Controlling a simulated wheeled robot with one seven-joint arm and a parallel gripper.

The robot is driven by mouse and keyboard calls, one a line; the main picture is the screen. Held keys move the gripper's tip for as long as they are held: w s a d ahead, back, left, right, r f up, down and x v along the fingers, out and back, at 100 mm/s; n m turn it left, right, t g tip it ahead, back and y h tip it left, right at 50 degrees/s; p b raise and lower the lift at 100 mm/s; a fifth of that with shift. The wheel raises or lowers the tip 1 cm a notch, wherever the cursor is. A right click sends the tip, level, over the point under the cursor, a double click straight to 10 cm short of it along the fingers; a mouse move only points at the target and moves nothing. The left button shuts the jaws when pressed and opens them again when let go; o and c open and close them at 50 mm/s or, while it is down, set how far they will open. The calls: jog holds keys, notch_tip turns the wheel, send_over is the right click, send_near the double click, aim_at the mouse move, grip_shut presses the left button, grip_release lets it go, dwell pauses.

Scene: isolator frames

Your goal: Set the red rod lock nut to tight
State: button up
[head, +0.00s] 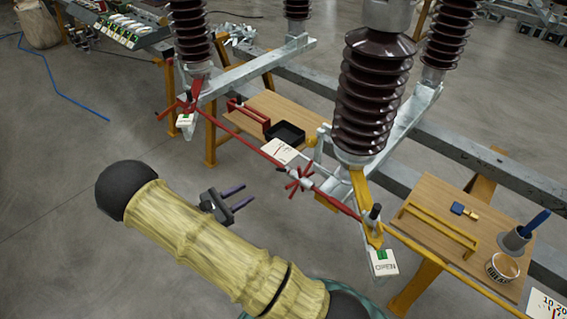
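The red rod (255,147) runs slantwise from the left insulator's base down to the right insulator's base. A red piece with several spokes, which looks like the lock nut (293,186), sits on the rod right of its middle, beside a pale grey sleeve (306,183). I cannot tell from this view whether the nut is tight. My gripper (247,194) is left of the nut and apart from it. Its two dark fingers are spread and point right, with nothing between them. My arm in a yellowish sleeve lies across the lower left.
Brown ribbed insulators (371,95) stand on grey steel beams (500,165). A wooden board (270,105) with a black tray (285,133) lies behind the rod. A right-hand board (430,195) holds a yellow bar and cups. A label block (383,263) hangs near the rod's right end.

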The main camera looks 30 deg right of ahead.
aim_at(284, 169)
jog(key=shift+w+a+n+t, duration=0.2)
jog(key=shift+a+n+t, duration=0.1)
jog(key=shift+t, duration=0.1)
jog(key=p+x, duration=0.2)
jog(key=x, duration=1.5)
jog(key=shift+d+r+p, duration=0.2)
jog(key=shift+d+p, duration=0.05)
jog(key=shift+p, duration=0.1)
grip_shut()
